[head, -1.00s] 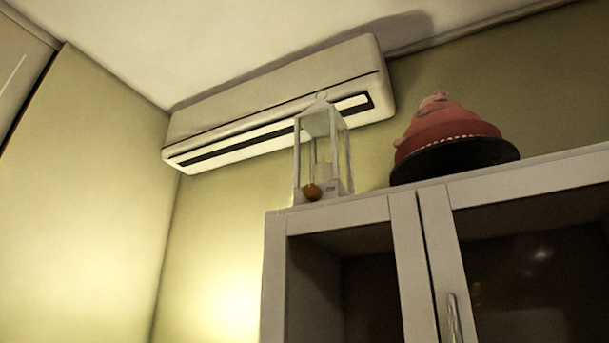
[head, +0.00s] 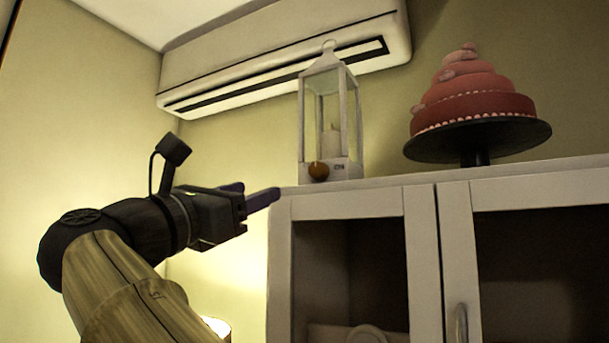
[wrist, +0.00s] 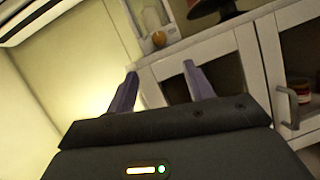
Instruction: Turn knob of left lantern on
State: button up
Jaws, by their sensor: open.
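The white lantern (head: 345,115) with glass sides and a candle inside stands upright at the left end of the cabinet top. Its round brown knob (head: 318,171) is on the lower front of its base. In the wrist view the knob (wrist: 159,39) shows ahead, above the fingers, with part of the lantern (wrist: 150,17). My gripper (head: 262,195) is left of the lantern and a little lower, near the cabinet's upper left corner, apart from the knob. In the wrist view my gripper (wrist: 159,80) has its two fingers spread with nothing between them.
The white cabinet (head: 424,250) with glass doors and a handle (head: 461,323) stands below the lantern. A pink tiered cake (head: 474,95) sits on a dark stand (head: 478,140) to the right. An air conditioner (head: 285,55) hangs on the wall behind. A lit lamp (head: 216,327) is low left.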

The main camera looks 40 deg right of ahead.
jog(key=shift+w+f, duration=0.1)
jog(key=shift+w, duration=0.1)
jog(key=shift+d, duration=0.1)
jog(key=p, duration=0.9)
send_near(315, 170)
jog(key=x, duration=0.7)
jog(key=shift+r, duration=0.2)
jog(key=shift+w+d+p, duration=0.15)
jog(key=shift+d+p, duration=0.25)
jog(key=shift+d, duration=0.1)
jog(key=c, duration=1)
